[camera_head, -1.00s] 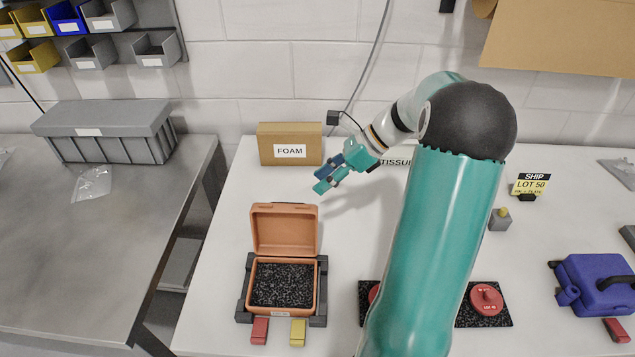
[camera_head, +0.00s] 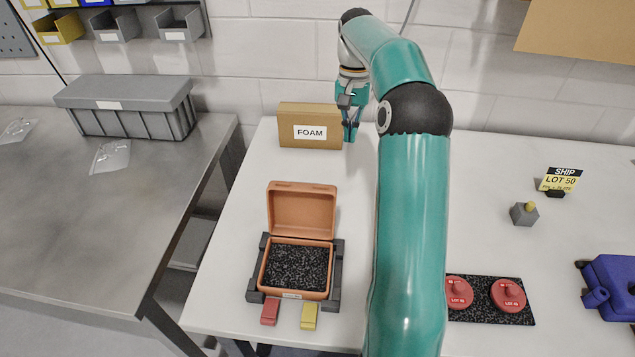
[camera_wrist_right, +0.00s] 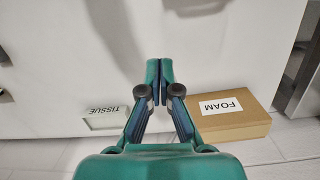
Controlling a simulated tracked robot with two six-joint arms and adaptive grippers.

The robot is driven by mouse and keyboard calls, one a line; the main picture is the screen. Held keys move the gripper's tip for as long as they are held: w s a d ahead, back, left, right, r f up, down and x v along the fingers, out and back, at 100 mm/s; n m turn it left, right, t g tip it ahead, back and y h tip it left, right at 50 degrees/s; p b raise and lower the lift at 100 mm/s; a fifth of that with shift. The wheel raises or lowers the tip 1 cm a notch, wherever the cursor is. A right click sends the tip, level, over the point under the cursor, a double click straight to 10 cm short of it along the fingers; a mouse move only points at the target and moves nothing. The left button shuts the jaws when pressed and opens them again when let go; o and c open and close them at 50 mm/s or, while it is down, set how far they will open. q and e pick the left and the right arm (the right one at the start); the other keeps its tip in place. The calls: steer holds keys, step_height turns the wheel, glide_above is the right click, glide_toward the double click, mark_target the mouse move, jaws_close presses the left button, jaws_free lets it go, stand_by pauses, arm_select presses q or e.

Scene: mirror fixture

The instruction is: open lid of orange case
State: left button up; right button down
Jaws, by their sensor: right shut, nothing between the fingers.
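The orange case (camera_head: 302,210) sits on the white table, its lid standing up and open at the back. Black foam (camera_head: 297,267) lines its base, and a dark grey fixture (camera_head: 337,275) holds it on the sides. My right gripper (camera_head: 349,135) is shut and empty, pointing down beside the foam box, behind and above the case, apart from it. In the right wrist view its fingertips (camera_wrist_right: 159,64) meet over the bare table. My left gripper is not in view.
A cardboard box marked FOAM (camera_head: 310,125) stands behind the case; a TISSUE box (camera_wrist_right: 105,118) shows in the wrist view. Red (camera_head: 270,312) and yellow (camera_head: 309,315) blocks lie in front. A black mat (camera_head: 485,315) with red discs and a blue case (camera_head: 615,285) are right.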

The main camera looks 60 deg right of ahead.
mark_target(303, 205)
steer(key=w+a+f+n, duration=0.2)
steer(key=w+a, duration=0.2)
steer(key=w, duration=0.2)
steer(key=s+a+f, duration=0.2)
steer(key=a+f, duration=0.2)
steer(key=f, duration=0.3)
steer(key=shift+f, duration=0.4)
